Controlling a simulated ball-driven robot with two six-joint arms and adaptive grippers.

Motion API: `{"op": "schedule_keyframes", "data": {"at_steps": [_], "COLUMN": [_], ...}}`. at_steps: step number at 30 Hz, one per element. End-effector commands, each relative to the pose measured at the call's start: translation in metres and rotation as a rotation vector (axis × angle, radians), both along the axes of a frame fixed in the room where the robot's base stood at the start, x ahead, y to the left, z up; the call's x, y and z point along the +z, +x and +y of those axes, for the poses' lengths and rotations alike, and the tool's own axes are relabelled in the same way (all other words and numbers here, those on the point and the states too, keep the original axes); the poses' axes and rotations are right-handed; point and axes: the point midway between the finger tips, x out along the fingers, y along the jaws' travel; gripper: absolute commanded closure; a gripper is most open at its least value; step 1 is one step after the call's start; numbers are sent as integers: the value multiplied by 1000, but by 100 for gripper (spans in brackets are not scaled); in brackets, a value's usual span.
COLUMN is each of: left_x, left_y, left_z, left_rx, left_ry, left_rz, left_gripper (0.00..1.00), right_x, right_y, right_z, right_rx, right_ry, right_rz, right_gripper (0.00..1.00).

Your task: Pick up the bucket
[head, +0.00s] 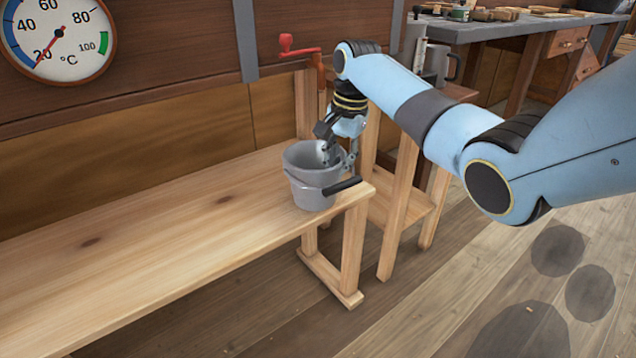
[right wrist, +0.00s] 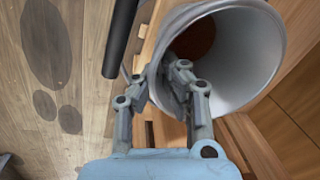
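The grey bucket (head: 311,192) stands upright on the right end of the wooden bench. Its black handle grip (head: 342,186) hangs down on the near right side. My right gripper (head: 335,152) reaches down at the bucket's right rim. In the right wrist view the bucket (right wrist: 245,55) shows its open mouth, and the handle grip (right wrist: 120,38) is left of it. The fingers of my right gripper (right wrist: 160,85) straddle the rim, one inside and one outside, drawn together on the wall. The exact contact is partly hidden. My left gripper is out of view.
The bench (head: 170,235) is otherwise bare. A wooden stand (head: 405,190) with a grey jug (head: 437,66) is just right of the bench. A workbench (head: 500,28) is at the back right. A thermometer dial hangs on the wall.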

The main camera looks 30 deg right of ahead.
Motion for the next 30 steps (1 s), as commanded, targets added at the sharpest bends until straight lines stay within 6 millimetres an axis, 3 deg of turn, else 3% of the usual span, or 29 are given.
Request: {"op": "schedule_keyframes", "data": {"at_steps": [17,30], "left_x": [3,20], "left_y": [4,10], "left_z": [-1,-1], "left_rx": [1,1], "left_ry": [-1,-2], "left_rz": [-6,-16], "left_gripper": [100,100], "right_x": [7,47], "right_y": [0,-3], "right_z": [0,-4], "right_rx": [0,-2], "right_ry": [0,-2], "right_rz": [-1,-2], "right_gripper": [100,100]}}
